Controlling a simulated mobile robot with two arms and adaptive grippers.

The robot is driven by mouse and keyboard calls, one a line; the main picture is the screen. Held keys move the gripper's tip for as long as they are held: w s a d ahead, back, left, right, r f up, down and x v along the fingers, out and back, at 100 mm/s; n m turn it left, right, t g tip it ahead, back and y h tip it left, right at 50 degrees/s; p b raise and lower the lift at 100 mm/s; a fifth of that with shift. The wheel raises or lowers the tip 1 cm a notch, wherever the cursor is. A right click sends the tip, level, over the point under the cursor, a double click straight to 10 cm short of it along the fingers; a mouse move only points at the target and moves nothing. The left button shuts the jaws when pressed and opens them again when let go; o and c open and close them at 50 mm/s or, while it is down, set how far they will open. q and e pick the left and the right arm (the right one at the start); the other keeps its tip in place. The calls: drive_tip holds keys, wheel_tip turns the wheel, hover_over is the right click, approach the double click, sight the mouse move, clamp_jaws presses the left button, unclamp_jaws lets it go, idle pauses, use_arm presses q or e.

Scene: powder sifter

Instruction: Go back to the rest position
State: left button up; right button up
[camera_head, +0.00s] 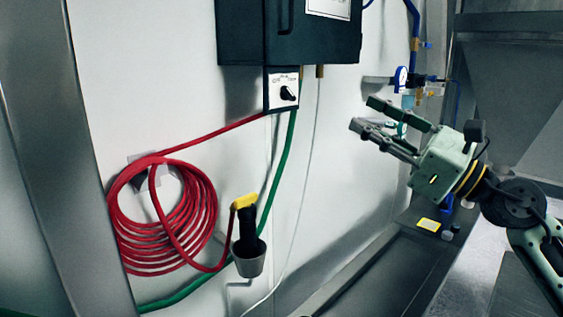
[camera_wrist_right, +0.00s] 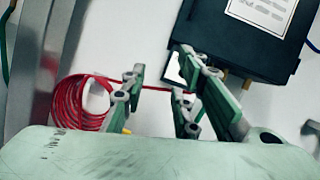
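My right gripper (camera_head: 369,114) is raised in front of the white wall at the right of the head view, its fingers pointing left. The fingers are apart, with nothing between them. In the right wrist view the open fingers (camera_wrist_right: 165,85) point at the wall, with the dark cabinet beyond. My left gripper is not in view.
A dark cabinet (camera_head: 290,45) with a switch box (camera_head: 283,90) hangs on the wall. A coiled red hose (camera_head: 160,215) hangs at lower left, its yellow-topped nozzle in a metal cup (camera_head: 250,264). A gauge (camera_head: 401,79) with pipes is behind my right gripper. A metal post (camera_head: 80,160) stands left.

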drive_tip(key=d+f+m+t+h, duration=0.4)
drive_tip(key=f+m+h, duration=0.6)
drive_tip(key=m, duration=0.7)
drive_tip(key=d+f+m+t+h, duration=0.4)
drive_tip(key=f+m+h, duration=0.3)
drive_tip(key=f+m, duration=0.7)
drive_tip(key=s+d+f+m+g+h, duration=0.1)
drive_tip(key=s+f+m+g+h, duration=0.15)
drive_tip(key=f+m, duration=0.4)
drive_tip(key=s+d+f+m+g+h, duration=0.1)
drive_tip(key=s+f+m+g, duration=0.3)
drive_tip(key=f, duration=0.5)
drive_tip(key=s+a+f+m+g+y, duration=0.25)
drive_tip(key=s+f+g, duration=0.35)
drive_tip(key=s+f, duration=0.5)
drive_tip(key=s+a+f+m+g+y, duration=0.1)
drive_tip(key=s+a+f+m+g, duration=0.5)
drive_tip(key=s, duration=1)
drive_tip(key=d+f+n, duration=0.3)
drive_tip(key=f, duration=2.4)
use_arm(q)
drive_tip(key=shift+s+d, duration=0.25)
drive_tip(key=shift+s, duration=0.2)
use_arm(e)
drive_tip(key=s+d+f+g, duration=0.1)
drive_tip(key=s+d+f, duration=0.2)
drive_tip(key=s+f, duration=1.4)
drive_tip(key=shift+s+d+g+h, duration=0.2)
drive_tip(key=shift+s+g+h, duration=0.1)
drive_tip(key=shift+s+g, duration=0.1)
